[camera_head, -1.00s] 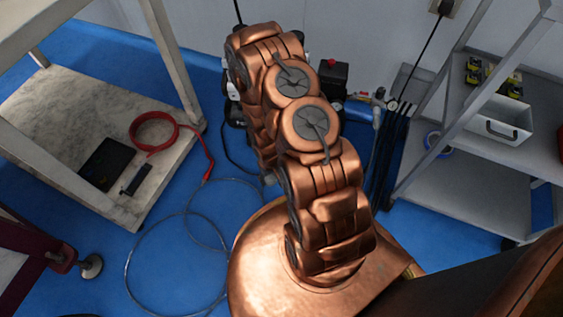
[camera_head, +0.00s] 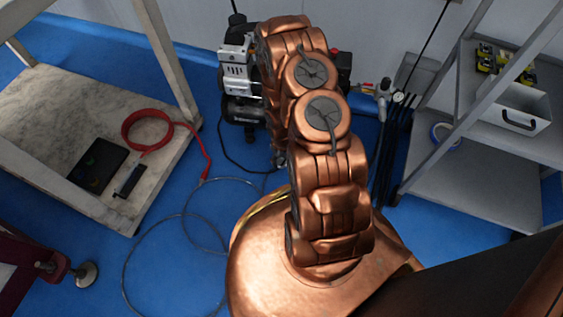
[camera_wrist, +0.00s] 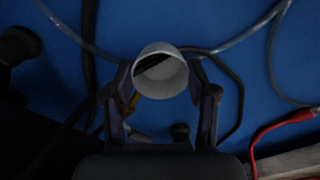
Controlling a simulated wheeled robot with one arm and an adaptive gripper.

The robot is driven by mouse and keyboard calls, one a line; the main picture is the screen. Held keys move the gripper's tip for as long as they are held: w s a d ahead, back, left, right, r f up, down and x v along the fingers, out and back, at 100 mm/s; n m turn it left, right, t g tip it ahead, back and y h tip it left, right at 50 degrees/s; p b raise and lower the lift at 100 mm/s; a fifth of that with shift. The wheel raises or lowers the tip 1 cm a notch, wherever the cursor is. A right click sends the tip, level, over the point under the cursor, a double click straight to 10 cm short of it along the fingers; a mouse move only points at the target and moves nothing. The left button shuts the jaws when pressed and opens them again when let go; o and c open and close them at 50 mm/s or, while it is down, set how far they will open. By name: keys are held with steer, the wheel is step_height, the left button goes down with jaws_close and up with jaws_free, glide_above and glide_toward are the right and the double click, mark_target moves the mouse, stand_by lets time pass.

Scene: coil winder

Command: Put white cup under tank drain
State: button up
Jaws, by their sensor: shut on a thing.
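The white cup (camera_wrist: 160,76) is in the wrist view, between the two fingers of my gripper (camera_wrist: 161,88). The fingers are shut on its sides. Its round mouth faces the camera, and a dark shape shows inside it. Blue floor and hoses lie behind it. In the head view my arm hides the cup and most of my gripper. A compressor (camera_head: 237,78) with white and dark parts stands by the back wall, partly behind my arm. I cannot make out the tank's drain in either view.
A bench (camera_head: 40,85) with a red cable (camera_head: 150,116) on its lower shelf stands left. A grey shelf (camera_head: 470,180) with a white bin (camera_head: 512,110) stands right. Dark hoses (camera_head: 385,150) hang between my arm and the shelf. A thin hose (camera_head: 140,235) loops over the floor.

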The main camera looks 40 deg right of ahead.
mark_target(281, 161)
step_height(281, 161, down, 2)
steer(key=shift+f+b, duration=0.1)
steer(key=shift+b, duration=0.25)
steer(key=shift+w+d, duration=0.1)
steer(key=shift+d, duration=0.05)
steer(key=o, duration=0.9)
steer(key=shift+o, duration=0.2)
